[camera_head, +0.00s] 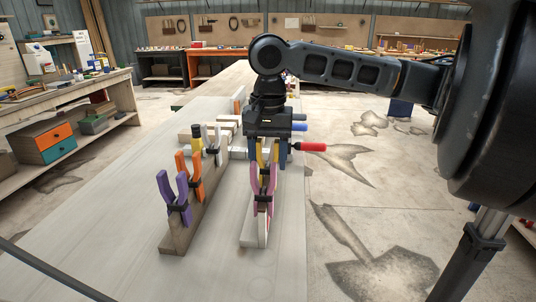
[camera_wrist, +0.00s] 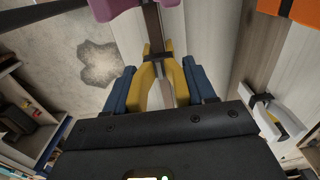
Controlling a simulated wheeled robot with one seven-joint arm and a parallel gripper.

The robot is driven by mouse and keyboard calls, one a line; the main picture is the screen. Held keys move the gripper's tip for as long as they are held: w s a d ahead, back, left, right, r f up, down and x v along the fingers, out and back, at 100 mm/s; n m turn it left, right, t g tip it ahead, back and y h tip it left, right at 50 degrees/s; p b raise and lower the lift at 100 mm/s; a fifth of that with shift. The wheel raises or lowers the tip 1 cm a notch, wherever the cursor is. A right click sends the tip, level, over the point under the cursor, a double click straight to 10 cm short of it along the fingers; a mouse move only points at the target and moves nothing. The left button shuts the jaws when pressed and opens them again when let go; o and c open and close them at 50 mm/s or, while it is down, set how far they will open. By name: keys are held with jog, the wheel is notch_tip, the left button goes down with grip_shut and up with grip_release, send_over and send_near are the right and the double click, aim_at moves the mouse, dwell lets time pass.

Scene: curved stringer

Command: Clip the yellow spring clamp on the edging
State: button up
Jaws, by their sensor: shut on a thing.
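My gripper (camera_wrist: 158,88) is shut on the yellow spring clamp (camera_wrist: 146,84), its blue fingers pressing on both handles. In the head view my gripper (camera_head: 268,150) points down over the narrow upright edging (camera_head: 247,225), and the yellow clamp (camera_head: 259,152) shows partly behind a pink clamp (camera_head: 264,185). The pink clamp sits on the edging nearer the camera, and it shows in the wrist view (camera_wrist: 120,8) at the top. The edging (camera_wrist: 152,22) runs beneath the yellow clamp in the wrist view. The clamp's jaw tips are hidden, so I cannot tell whether they straddle or touch it.
A second wooden strip (camera_head: 180,238) to the left carries a purple clamp (camera_head: 177,195) and an orange clamp (camera_head: 189,176). A white clamp (camera_head: 214,144) stands behind them. A red-handled tool (camera_head: 312,147) sticks out right of my gripper. The near-left bench top is clear.

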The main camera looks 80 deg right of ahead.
jog(key=shift+f, duration=0.2)
jog(key=shift+f, duration=0.3)
dwell(0.3)
jog(key=o, duration=1.3)
jog(key=shift+r, duration=3.9)
jog(key=shift+s, duration=0.1)
